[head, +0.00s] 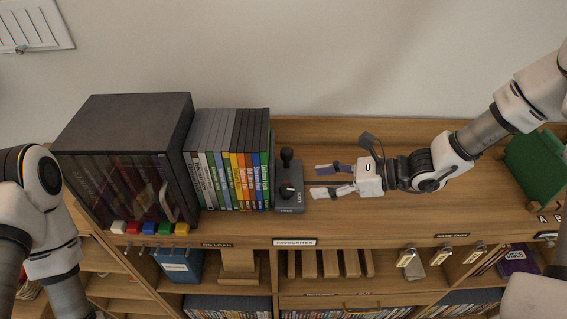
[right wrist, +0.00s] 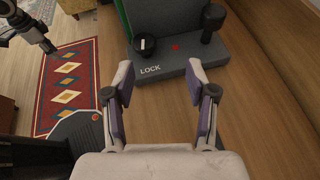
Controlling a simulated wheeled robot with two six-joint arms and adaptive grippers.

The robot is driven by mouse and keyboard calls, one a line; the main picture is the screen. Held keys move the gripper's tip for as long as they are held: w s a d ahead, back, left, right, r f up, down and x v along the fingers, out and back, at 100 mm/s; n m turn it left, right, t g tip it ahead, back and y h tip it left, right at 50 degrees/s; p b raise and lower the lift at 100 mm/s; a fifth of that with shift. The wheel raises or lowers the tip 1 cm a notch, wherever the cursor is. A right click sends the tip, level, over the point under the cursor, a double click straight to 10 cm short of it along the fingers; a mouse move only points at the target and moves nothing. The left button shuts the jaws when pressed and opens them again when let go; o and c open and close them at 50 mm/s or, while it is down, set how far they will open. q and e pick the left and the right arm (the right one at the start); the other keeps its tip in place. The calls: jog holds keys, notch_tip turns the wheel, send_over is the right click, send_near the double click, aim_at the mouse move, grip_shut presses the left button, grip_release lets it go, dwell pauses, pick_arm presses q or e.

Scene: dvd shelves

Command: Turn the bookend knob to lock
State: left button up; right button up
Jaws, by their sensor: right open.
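The grey bookend (head: 290,189) stands at the right end of the row of DVD cases on the shelf top. Its round black knob (head: 287,190) has a white mark; in the right wrist view the knob (right wrist: 144,44) shows the mark upright, above the word LOCK. A black post with a rounded top (right wrist: 212,22) rises beside it. My right gripper (head: 330,180) is open and empty, a short way to the right of the bookend, its fingers pointing at it. In the right wrist view the fingers (right wrist: 160,72) are apart and short of the knob. My left gripper is out of view.
DVD cases (head: 232,160) stand against the bookend's left side, with a dark glass-fronted cabinet (head: 125,150) further left. A green object (head: 537,165) stands at the far right. The shelf top right of my gripper is clear.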

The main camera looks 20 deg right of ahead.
aim_at(290, 190)
jog(key=shift+w+a, duration=0.2)
jog(key=shift+w, duration=0.05)
jog(key=shift+n, duration=0.3)
jog(key=s+a, duration=0.1)
jog(key=a, duration=0.1)
jog(key=s+a, duration=0.1)
jog(key=shift+s+a+r, duration=0.2)
jog(key=shift+s+a, duration=0.1)
jog(key=shift+a, duration=0.05)
jog(key=w+f, duration=0.1)
jog(key=w+a, duration=0.1)
jog(key=w+a+f+p, duration=0.1)
jog(key=w, duration=0.1)
jog(key=shift+a+f, duration=0.2)
jog(key=shift+f, duration=0.15)
jog(key=shift+s+r, duration=0.35)
jog(key=shift+s, duration=0.35)
jog(key=c, duration=0.5)
jog(key=shift+f, duration=0.1)
grip_shut()
jog(key=shift+w, duration=0.25)
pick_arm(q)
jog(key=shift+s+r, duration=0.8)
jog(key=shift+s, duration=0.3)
pick_arm(e)
jog(key=shift+s, duration=0.1)
